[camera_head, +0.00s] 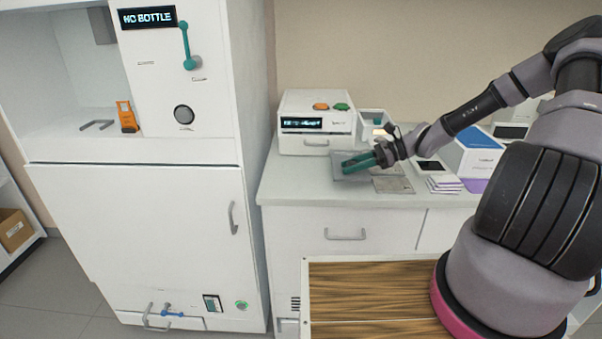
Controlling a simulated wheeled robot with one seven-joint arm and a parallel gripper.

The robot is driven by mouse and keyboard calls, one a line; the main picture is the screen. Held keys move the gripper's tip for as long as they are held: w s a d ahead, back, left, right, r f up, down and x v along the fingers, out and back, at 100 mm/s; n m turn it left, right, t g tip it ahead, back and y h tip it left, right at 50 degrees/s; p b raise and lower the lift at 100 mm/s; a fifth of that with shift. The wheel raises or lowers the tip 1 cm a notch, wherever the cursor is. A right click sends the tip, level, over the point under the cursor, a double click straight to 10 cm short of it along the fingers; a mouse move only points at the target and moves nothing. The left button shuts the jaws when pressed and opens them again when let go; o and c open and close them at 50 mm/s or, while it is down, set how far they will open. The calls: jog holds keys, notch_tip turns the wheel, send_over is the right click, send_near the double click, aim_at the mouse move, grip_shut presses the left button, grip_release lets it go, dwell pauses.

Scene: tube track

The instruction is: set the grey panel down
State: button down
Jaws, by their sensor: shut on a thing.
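My gripper (358,164) has teal fingers and reaches in from the right over the white counter. It is shut on the grey panel (340,172), a flat grey piece that shows around and beneath the fingers. The panel is at or just above the counter top, in front of the white machine; I cannot tell whether it touches the counter. The fingers hide part of it.
The white machine (317,122) with orange and green buttons stands behind. A flat grey plate (393,185) lies to the right. White packets (442,184) and a blue-and-white box (475,152) lie farther right. The counter (300,187) is bare at the front left.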

send_over(301, 183)
jog(key=shift+s+f, duration=0.1)
jog(key=shift+f, duration=1.65)
jog(key=shift+f, duration=0.1)
jog(key=c, duration=0.5)
grip_release()
